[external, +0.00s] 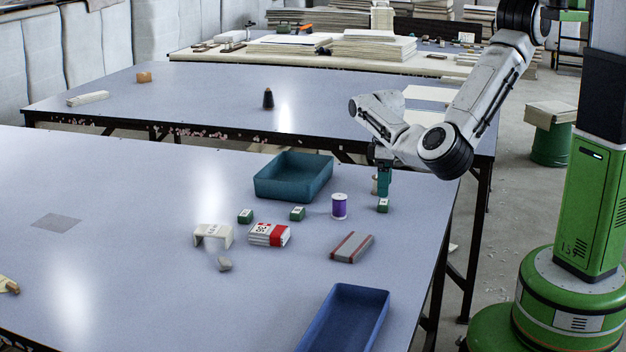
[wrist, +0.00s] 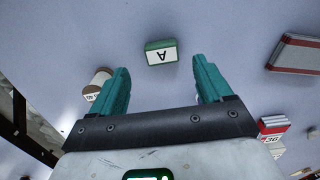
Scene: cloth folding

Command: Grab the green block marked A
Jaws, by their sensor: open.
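The green block marked A (wrist: 161,52) has a white label on its face and lies on the table in the wrist view, just ahead of and between my fingertips. It appears to be the small green block (external: 383,206) below my gripper in the external view, near the table's right edge. My gripper (wrist: 162,70) has teal fingers spread apart with nothing between them. In the external view my gripper (external: 384,182) points down above the block, with a small gap visible.
Two other green blocks (external: 297,214) (external: 245,216) lie farther left. A purple spool (external: 339,207) stands close by, and a brown-topped spool (wrist: 99,82) is beside my left finger. A grey-red striped block (external: 352,247), teal tray (external: 280,190) and blue tray (external: 322,318) are on the table.

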